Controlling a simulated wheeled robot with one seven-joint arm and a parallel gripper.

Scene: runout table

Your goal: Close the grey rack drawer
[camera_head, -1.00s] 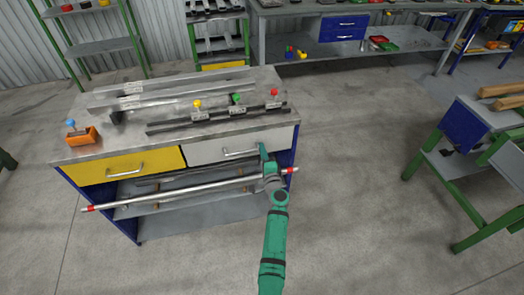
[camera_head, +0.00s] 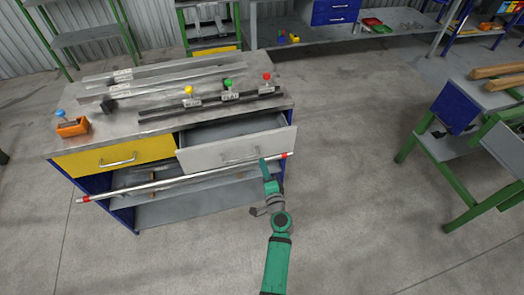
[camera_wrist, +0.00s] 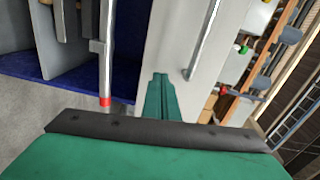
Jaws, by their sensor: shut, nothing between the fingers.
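The grey rack drawer (camera_head: 215,155) is at the right of the workbench front. It is pulled out, with its inside (camera_head: 232,130) showing behind the front panel. Its bar handle (camera_head: 240,154) is on that panel. My gripper (camera_head: 263,168) is shut and empty, near the lower right part of the drawer front. I cannot tell whether it touches the panel. In the wrist view, the shut green fingers (camera_wrist: 161,100) point along the pale drawer front (camera_wrist: 160,45), beside the handle (camera_wrist: 203,40).
A long metal rod (camera_head: 180,181) with red ends runs across the bench front, below the drawer handles. The yellow drawer (camera_head: 110,157) is shut. Bars with coloured knobs lie on the benchtop (camera_head: 150,132). A green-legged stand (camera_head: 420,145) is at right; floor between is clear.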

